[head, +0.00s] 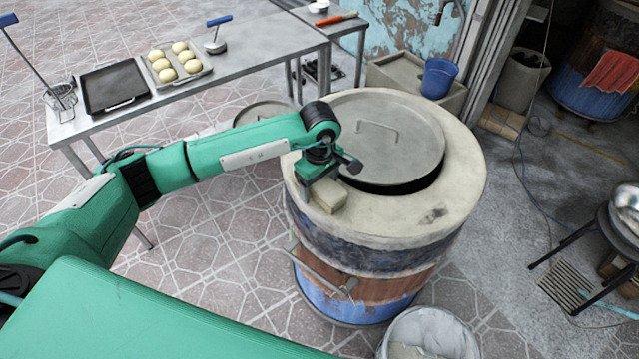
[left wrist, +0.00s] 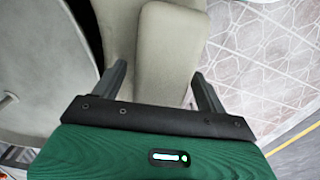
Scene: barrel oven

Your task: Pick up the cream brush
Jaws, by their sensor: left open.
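A cream, block-shaped object (head: 329,197), which I take to be the cream brush, lies on the near left rim of the barrel oven (head: 450,190). It also shows in the left wrist view (left wrist: 170,45) as a smooth, rounded pale block. No bristles can be made out. My left gripper (head: 324,184) is just above it, pointing down, and hides part of it. In the left wrist view my open left gripper (left wrist: 160,70) has one finger on each side of the block's near part. I cannot tell whether the fingers touch it. My right gripper is not in view.
A round metal lid (head: 385,135) with a handle lies on the oven, close to the arm. A steel table (head: 240,65) at the back left holds a dark tray (head: 113,88) and a tray of dough balls (head: 178,62). A white bucket (head: 430,335) stands in front.

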